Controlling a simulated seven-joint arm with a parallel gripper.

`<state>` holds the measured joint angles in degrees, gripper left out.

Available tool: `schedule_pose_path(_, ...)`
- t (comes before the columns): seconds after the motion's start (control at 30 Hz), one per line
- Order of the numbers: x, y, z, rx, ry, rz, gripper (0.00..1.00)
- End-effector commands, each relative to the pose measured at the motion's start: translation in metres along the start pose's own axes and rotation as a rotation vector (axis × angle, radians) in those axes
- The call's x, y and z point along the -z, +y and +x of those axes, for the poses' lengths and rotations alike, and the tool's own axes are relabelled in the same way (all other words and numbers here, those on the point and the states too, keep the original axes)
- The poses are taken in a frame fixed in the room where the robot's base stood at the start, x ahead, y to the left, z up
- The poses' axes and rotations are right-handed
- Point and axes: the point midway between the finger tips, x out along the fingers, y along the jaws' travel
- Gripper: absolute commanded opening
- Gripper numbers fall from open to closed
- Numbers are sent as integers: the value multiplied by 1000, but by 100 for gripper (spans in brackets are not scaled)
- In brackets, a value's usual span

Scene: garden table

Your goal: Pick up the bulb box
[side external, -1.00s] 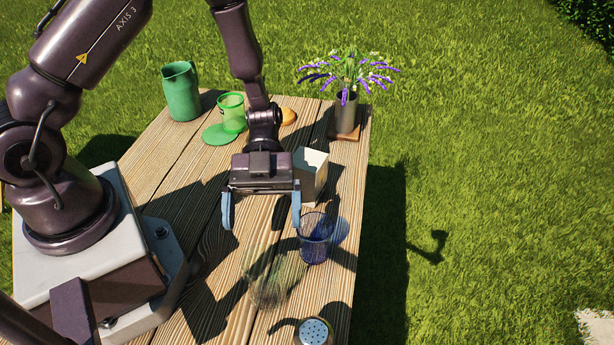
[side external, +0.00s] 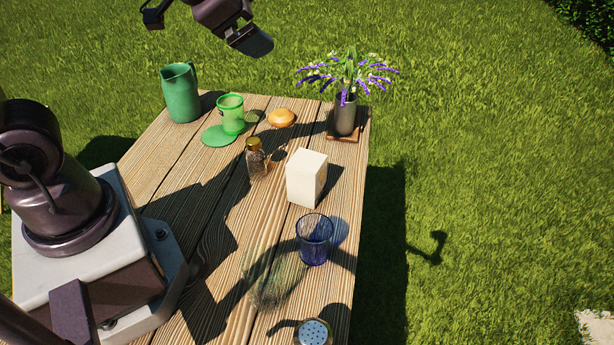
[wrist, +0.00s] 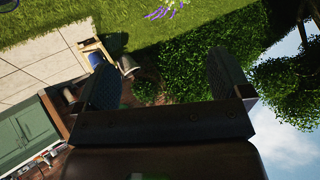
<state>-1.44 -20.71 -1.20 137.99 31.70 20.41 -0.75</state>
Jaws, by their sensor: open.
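A plain cream box (side external: 306,178), which I take for the bulb box, stands upright on the wooden table, right of the middle in the side external view. No label can be made out on it. The wrist view does not show it. My gripper (wrist: 161,62) shows in the wrist view with its two fingers wide apart and nothing between them. In the side external view my arm is raised high at the top edge, well clear of the box, and its fingers cannot be made out there.
A blue glass (side external: 314,240) stands in front of the box, with a clear glass (side external: 277,282) nearer. A spice jar (side external: 256,160) stands left of the box. Behind are a flower vase (side external: 346,113), a bun (side external: 281,117), a green cup (side external: 231,114) and a green jug (side external: 181,92).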

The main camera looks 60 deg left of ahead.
Motion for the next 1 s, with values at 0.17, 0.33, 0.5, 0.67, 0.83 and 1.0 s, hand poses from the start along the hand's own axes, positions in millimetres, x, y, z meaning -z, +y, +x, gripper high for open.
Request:
schedule_pose_path(0.17,-29,9,-37,-49,-101,-210,96)
schedule_pose_path(0.33,-47,26,-61,-126,-167,-342,96)
schedule_pose_path(0.5,-59,43,-80,-206,-211,-430,96)
schedule_pose_path(0.67,-64,58,-90,-278,-237,-484,96)
schedule_pose_path(0.83,-46,68,-72,-317,-197,-504,96)
schedule_pose_path(1.0,-28,82,-52,-358,-152,-540,96)
